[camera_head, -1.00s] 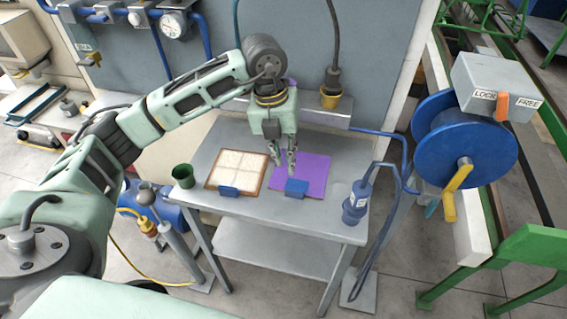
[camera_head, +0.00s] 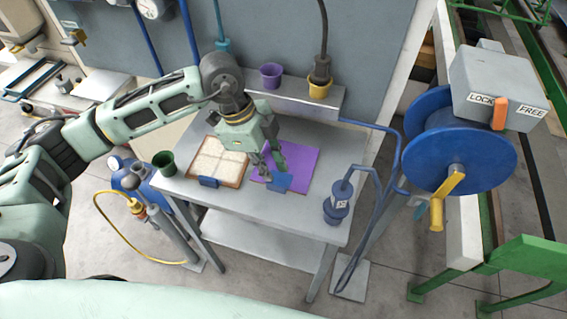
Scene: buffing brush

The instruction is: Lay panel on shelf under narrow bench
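The narrow bench (camera_head: 190,192) is a grey metal table with a lower shelf (camera_head: 255,243) under its top; the visible part of the shelf is bare. A purple panel (camera_head: 302,166) with a blue block-like grip (camera_head: 279,184) at its front edge lies on the bench top. A cream panel with a brown frame (camera_head: 222,160) and its own blue grip lies to its left. My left gripper (camera_head: 271,173) points down over the purple panel's left part, fingers apart, tips close behind the blue grip. Whether they touch it is unclear. My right gripper is out of view.
A green cup (camera_head: 165,163) stands at the bench's left end, a blue tool (camera_head: 338,201) at its right end. Purple (camera_head: 271,76) and yellow (camera_head: 319,88) cups sit on the back ledge. A blue hose reel (camera_head: 425,150) stands right. Cylinders and a yellow hose are at left.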

